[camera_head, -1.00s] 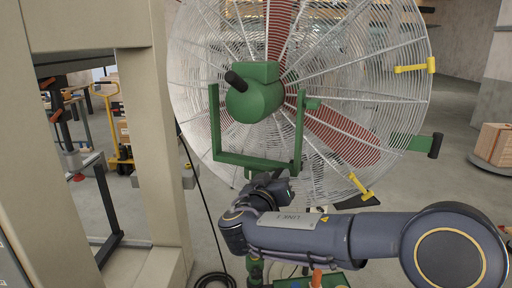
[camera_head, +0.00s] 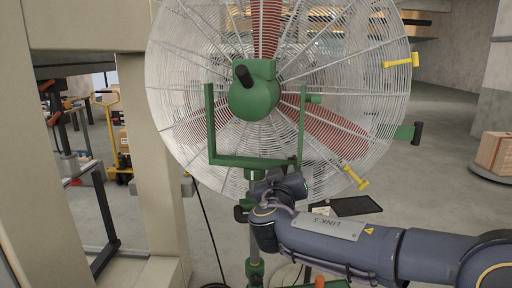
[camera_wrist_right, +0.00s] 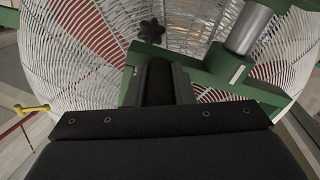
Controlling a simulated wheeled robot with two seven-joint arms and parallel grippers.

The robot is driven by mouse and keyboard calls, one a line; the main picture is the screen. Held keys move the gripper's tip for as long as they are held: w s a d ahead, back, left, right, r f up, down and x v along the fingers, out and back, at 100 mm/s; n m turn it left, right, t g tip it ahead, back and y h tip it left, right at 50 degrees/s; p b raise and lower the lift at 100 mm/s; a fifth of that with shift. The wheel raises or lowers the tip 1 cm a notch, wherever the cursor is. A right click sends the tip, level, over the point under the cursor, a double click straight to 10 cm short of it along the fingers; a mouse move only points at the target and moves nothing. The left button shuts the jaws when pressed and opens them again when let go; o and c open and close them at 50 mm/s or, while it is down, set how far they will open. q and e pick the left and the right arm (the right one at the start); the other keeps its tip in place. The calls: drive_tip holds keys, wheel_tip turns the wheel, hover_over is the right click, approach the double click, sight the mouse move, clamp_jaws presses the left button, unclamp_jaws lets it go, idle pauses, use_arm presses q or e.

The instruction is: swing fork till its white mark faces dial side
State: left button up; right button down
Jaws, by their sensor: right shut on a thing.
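The green U-shaped fork (camera_head: 238,161) carries the big caged fan by its green motor housing (camera_head: 254,98). In the right wrist view, the fork's green bar (camera_wrist_right: 200,58) crosses beyond my fingers, with a small white mark (camera_wrist_right: 237,75) near a pale round post (camera_wrist_right: 247,30). My right gripper (camera_head: 262,182) is just below the fork's base at the top of the stand. In the wrist view, its fingers (camera_wrist_right: 160,82) are shut on a dark grip (camera_wrist_right: 160,78). I cannot make out a dial. My left gripper is not in view.
The fan guard (camera_head: 350,75) fills the middle, with yellow clips (camera_head: 401,61) and a green arm with a black end (camera_head: 408,132) at its right. A beige pillar (camera_head: 150,170) stands close at left. A crate (camera_head: 495,152) is at far right. A black star knob (camera_wrist_right: 151,30) is near the fingers.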

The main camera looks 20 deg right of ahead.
drive_tip(key=shift+w+d+f+n+t+y+b, duration=0.15)
drive_tip(key=shift+d+n+t+y+b, duration=0.2)
drive_tip(key=shift+y+b, duration=0.4)
drive_tip(key=shift+w+d+n+t+y+b, duration=0.35)
drive_tip(key=shift+n+y+b, duration=0.35)
drive_tip(key=shift+b, duration=0.5)
drive_tip(key=shift+w+y, duration=0.1)
drive_tip(key=shift+y, duration=0.25)
drive_tip(key=shift+r, duration=0.2)
drive_tip(key=shift+d, duration=0.1)
drive_tip(key=shift+w+d+f+n+y+b, duration=0.15)
drive_tip(key=shift+w+d+n+y+b, duration=0.15)
drive_tip(key=shift+n+y+b, duration=0.6)
drive_tip(key=c, duration=1.7)
unclamp_jaws()
drive_tip(key=shift+b, duration=0.35)
drive_tip(key=o, duration=0.5)
drive_tip(key=shift+m, duration=0.25)
drive_tip(key=shift+c, duration=0.2)
